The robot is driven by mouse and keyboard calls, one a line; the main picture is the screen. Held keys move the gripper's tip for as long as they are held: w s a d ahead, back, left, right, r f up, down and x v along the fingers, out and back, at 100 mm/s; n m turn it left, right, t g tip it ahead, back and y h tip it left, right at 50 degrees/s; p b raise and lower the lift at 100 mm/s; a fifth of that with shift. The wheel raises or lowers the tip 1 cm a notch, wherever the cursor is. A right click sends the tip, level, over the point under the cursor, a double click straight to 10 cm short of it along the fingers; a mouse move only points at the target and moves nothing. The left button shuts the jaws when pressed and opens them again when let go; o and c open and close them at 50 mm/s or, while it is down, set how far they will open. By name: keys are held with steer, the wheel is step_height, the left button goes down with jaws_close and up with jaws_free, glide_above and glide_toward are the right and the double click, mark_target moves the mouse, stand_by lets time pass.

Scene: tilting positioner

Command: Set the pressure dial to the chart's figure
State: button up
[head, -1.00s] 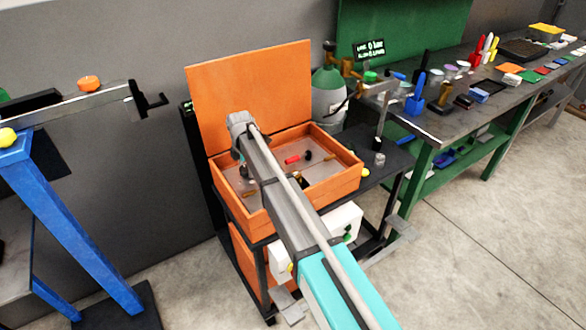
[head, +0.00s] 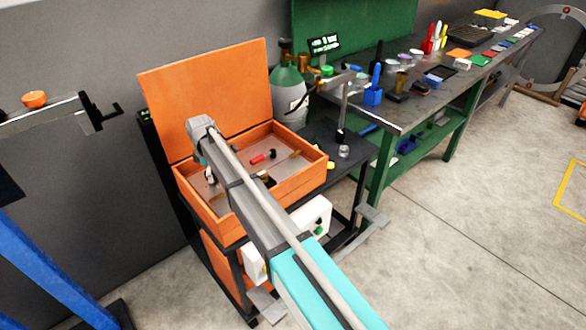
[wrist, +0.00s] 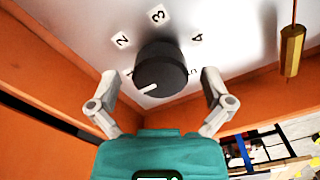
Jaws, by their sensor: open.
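A round black dial (wrist: 161,70) with a white pointer line sits on a pale panel in the wrist view. Numerals 2, 3 and 4 show around its far side; the marks at its left and right sides are partly hidden. The pointer points left and slightly toward my gripper's body. My gripper (wrist: 160,82) is open, with one finger on each side of the dial and a visible gap on both sides. In the head view my arm hides most of the gripper. A dark sign (head: 325,44) with pale lettering stands behind the cart, too small to read surely.
Orange walls of an open box (head: 280,175) surround the panel, with the raised orange lid (head: 205,90) behind. A gas cylinder (head: 289,90) and a cluttered bench (head: 415,110) stand beyond.

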steer(key=m, duration=2.9)
steer(key=shift+m, duration=0.4)
steer(key=shift+r+m, duration=0.25)
steer(key=shift+m, duration=0.05)
step_height(320, 180, up, 14)
steer(key=f+p, duration=0.1)
steer(key=p, duration=1.3)
steer(key=s+d+f+n+b, duration=0.2)
steer(key=s+d, duration=0.1)
steer(key=d, duration=1.1)
steer(key=s+d+f+n+b, duration=0.3)
steer(key=d, duration=1.1)
steer(key=shift+s+b, duration=0.2)
steer(key=shift+b, duration=0.1)
